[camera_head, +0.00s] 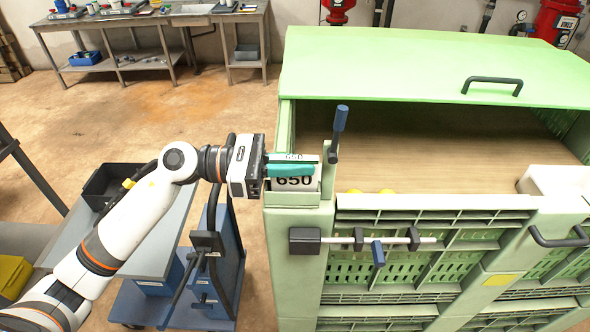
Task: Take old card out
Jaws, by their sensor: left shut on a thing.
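A white card (296,182) marked 650 stands in a green holder (292,198) at the near left corner of the large green bin. My left gripper (291,170) reaches in from the left, its teal fingers shut on the card and covering its middle. A white top edge with dark characters shows just above the fingers. I cannot tell whether the card's lower edge is still seated in the holder. My right gripper is not in view.
The green bin (430,62) has a raised lid with a dark handle. A blue-handled lever (340,119) stands close right of the card. A latch bar (375,240) crosses the front. A blue cart with a grey top (165,235) stands below my left arm.

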